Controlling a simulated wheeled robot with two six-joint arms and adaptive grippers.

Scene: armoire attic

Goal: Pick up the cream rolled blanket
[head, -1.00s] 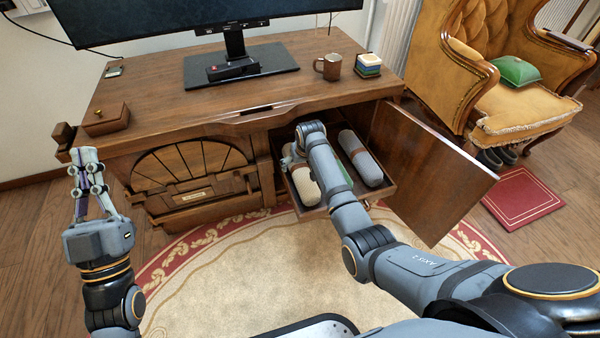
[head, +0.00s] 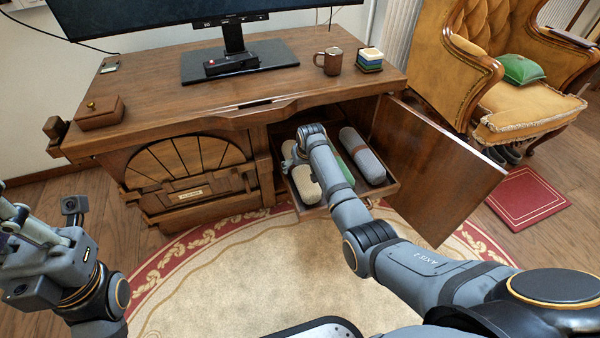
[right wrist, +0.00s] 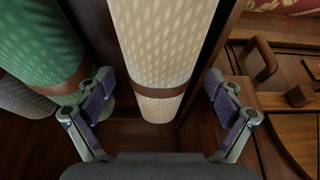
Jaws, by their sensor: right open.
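The cream rolled blanket (head: 306,185) lies in the pulled-out drawer on its left side, partly hidden by my right arm. In the right wrist view the cream blanket (right wrist: 160,50) with a brown band runs between the open fingers of my right gripper (right wrist: 158,85), one finger on each side. My right gripper (head: 294,158) is over the far end of the blanket in the head view; contact cannot be told. My left gripper (head: 22,222) is at the left picture edge, partly cut off, away from the blanket.
A green roll (right wrist: 45,40) lies left of the cream one in the wrist view, with a grey roll (head: 362,155) beyond it. The drawer (head: 392,188) sits beside an open cabinet door (head: 440,170). A mug (head: 328,61) and a box (head: 100,113) stand on the desk above.

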